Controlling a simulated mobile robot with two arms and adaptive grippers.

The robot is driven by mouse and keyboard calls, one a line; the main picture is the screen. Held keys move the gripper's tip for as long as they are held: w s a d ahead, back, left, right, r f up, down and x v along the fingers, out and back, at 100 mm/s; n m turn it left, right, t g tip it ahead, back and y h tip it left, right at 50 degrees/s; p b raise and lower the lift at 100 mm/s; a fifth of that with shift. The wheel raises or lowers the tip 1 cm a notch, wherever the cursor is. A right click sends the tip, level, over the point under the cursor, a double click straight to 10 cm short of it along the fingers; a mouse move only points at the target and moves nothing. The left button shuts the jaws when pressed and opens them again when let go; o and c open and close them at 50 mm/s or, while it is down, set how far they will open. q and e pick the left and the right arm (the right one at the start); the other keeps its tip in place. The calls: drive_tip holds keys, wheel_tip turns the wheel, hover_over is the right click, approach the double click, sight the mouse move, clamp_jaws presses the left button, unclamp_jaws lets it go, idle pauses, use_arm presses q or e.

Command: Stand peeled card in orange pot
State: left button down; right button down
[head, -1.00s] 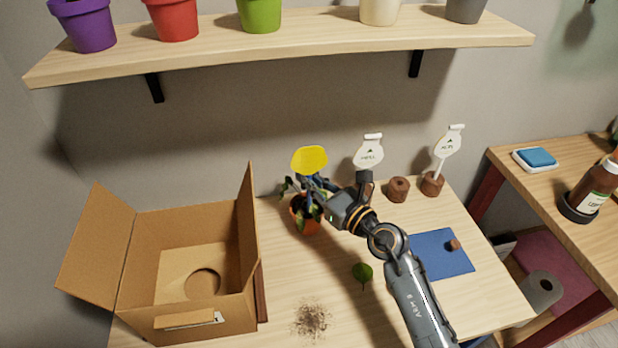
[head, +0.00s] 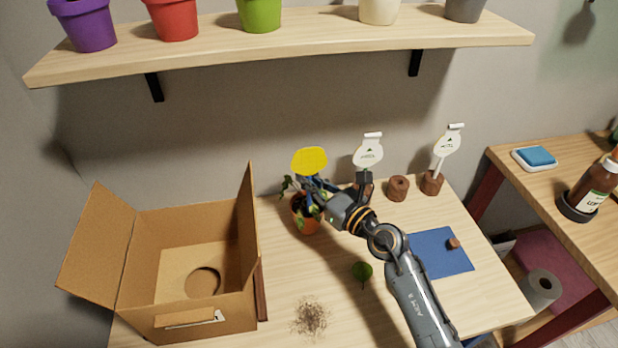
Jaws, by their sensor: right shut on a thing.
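The yellow card (head: 309,160) has a rounded head and stands above the orange pot (head: 306,224). My right gripper (head: 314,188) is shut on the card, just below its yellow head. The pot holds a leafy plant (head: 290,185) with some drooping leaves, and the gripper hides part of it. I cannot tell whether the card's lower end is in the soil. My left gripper is not in view.
An open cardboard box (head: 190,250) stands at left. White labelled tags (head: 368,152) stand in brown plugs behind my right arm. A blue mat (head: 441,252), a loose leaf (head: 361,271) and spilled soil (head: 311,318) lie on the table. A shelf (head: 290,45) hangs above.

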drive_tip(key=shift+f+b, duration=0.5)
drive_tip(key=shift+f, duration=0.25)
idle(0.9)
drive_tip(key=shift+f+b, duration=1.85)
drive_tip(key=shift+f, duration=0.3)
drive_tip(key=c, duration=1.4)
unclamp_jaws()
drive_tip(key=v, duration=1)
drive_tip(key=shift+s, duration=0.1)
